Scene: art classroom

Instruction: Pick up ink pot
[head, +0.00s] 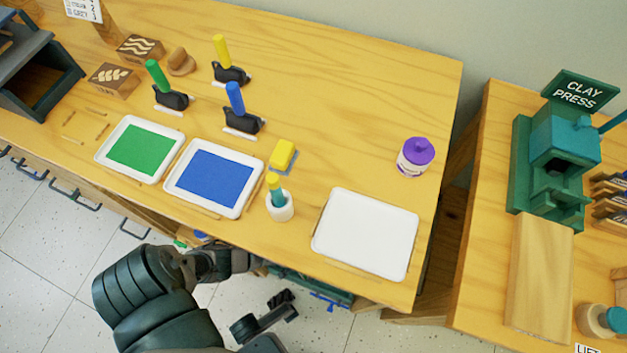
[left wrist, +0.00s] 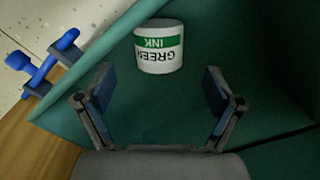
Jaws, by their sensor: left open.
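A white cylindrical ink pot with a green label reading "GREEN INK" (left wrist: 159,48) shows upside down in the left wrist view, against a dark green surface (left wrist: 255,60). My left gripper (left wrist: 158,88) is open, with one finger on each side below the pot in the picture. The pot is beyond the fingertips and not between them. In the head view, my left arm reaches the table's front edge, and its gripper is largely hidden there. A dark gripper-like part (head: 265,318) shows at the bottom of the head view. I cannot tell its jaw state.
The wooden table (head: 340,75) holds a green tray (head: 101,157), a blue tray (head: 169,185), a white tray (head: 365,235), a purple-lidded pot (head: 415,157), a glue-like bottle (head: 279,205), and several rollers. A green clay press (head: 563,145) stands right. A blue clamp (left wrist: 50,65) borders the green surface.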

